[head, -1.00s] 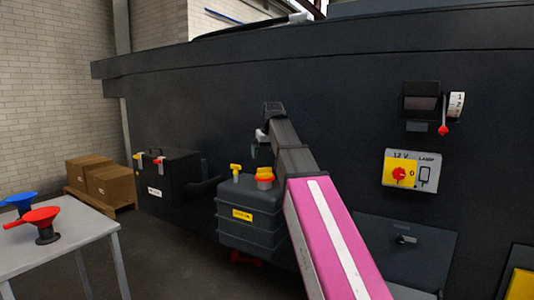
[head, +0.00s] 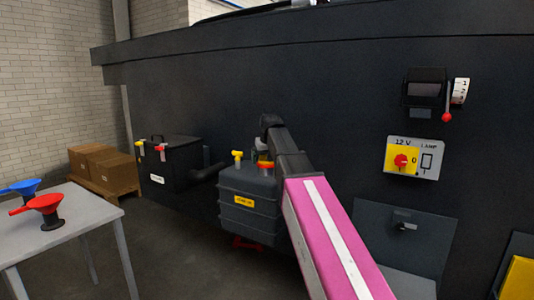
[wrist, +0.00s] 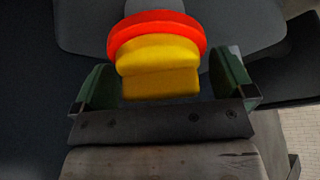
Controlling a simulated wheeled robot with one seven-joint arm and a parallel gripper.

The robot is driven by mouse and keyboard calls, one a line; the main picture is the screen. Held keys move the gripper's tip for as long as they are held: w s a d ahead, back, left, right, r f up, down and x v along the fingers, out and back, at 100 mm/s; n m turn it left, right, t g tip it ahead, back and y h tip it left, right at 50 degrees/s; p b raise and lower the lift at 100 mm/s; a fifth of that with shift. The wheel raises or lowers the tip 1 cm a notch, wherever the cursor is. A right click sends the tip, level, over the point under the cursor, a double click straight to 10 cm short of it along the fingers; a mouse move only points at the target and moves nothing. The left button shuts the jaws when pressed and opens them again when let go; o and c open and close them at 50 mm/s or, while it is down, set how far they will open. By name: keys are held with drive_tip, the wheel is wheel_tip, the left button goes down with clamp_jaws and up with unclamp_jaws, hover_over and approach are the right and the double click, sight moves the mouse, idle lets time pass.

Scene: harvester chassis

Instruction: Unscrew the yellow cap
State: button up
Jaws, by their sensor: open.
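The yellow cap (wrist: 158,68) with a red-orange ring shows large in the wrist view. In the head view the cap (head: 265,166) sits on top of the dark grey tank (head: 236,218), partly hidden behind my arm. My gripper (wrist: 164,66) is open. Its two green fingers stand on the left and right sides of the cap's yellow grip, with a visible gap on each side. Nothing is held.
A yellow T-shaped handle (head: 237,157) stands on the tank left of the cap. A black box (head: 168,165) is further left. The dark chassis wall (head: 340,110) rises behind. A grey table (head: 75,228) with red and blue funnels is at left.

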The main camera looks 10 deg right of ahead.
drive_tip(key=shift+w+f, duration=0.15)
drive_tip(key=shift+f, duration=0.15)
drive_tip(key=c, duration=1.1)
drive_tip(key=n+y, duration=0.1)
drive_tip(key=n, duration=0.2)
drive_tip(key=n+g+y, duration=0.1)
drive_tip(key=n, duration=0.4)
drive_tip(key=n+g+y, duration=0.1)
drive_tip(key=n, duration=0.3)
drive_tip(key=shift+s+a+g+y, duration=0.1)
drive_tip(key=shift+s+g+y, duration=0.2)
drive_tip(key=shift+s+g, duration=0.1)
drive_tip(key=shift+w+r, duration=0.1)
drive_tip(key=shift+r, duration=2.2)
